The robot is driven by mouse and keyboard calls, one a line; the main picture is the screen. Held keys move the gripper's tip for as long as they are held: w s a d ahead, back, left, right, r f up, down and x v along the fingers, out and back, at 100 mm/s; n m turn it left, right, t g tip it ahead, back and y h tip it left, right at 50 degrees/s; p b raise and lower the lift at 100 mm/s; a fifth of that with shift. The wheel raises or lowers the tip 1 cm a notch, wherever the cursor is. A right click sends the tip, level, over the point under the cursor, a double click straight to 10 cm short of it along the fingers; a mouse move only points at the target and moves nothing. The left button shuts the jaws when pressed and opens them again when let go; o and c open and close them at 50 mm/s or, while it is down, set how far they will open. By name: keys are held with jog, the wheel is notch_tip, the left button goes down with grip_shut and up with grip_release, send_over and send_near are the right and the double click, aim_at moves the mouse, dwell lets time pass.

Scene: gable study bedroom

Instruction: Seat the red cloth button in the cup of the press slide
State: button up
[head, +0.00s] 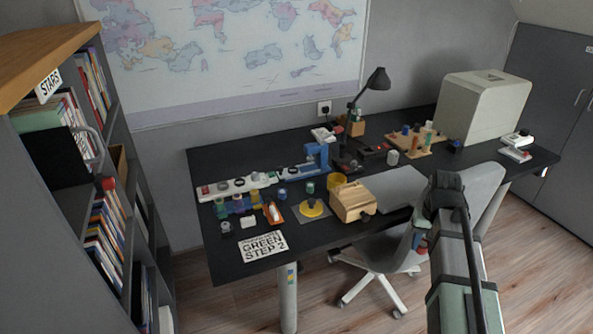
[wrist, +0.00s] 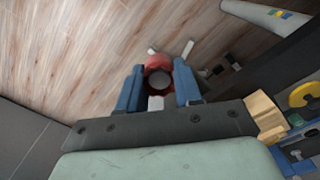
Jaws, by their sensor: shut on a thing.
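My gripper (wrist: 158,84) is shut on the red cloth button (wrist: 157,68), which sits between its two blue fingers in the wrist view. The button looks round, with a dark, hollow-looking face toward the camera. In the head view my gripper (head: 420,243) hangs in front of the desk's right front side, by the chair, with a small spot of red (head: 422,252) at its tip. A blue press (head: 318,155) stands near the desk's middle, with a low blue part reaching left from its base. Its slide and cup are too small to make out. The button is well apart from it.
A wooden box (head: 352,201), a yellow disc (head: 312,207) and a sign (head: 263,246) lie along the desk's (head: 305,246) front. A black lamp (head: 377,80) stands behind. The office chair (head: 378,262) is close to my gripper. Open floor lies below.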

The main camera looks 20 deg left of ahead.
jog(key=w+a+n, duration=0.2)
jog(key=w+a, duration=0.2)
jog(key=a, duration=0.8)
notch_tip(320, 180, up, 3)
jog(key=m, duration=1.9)
send_over(293, 171)
jog(key=shift+d+f, duration=0.1)
jog(key=shift+f, duration=5)
jog(key=shift+f, duration=0.6)
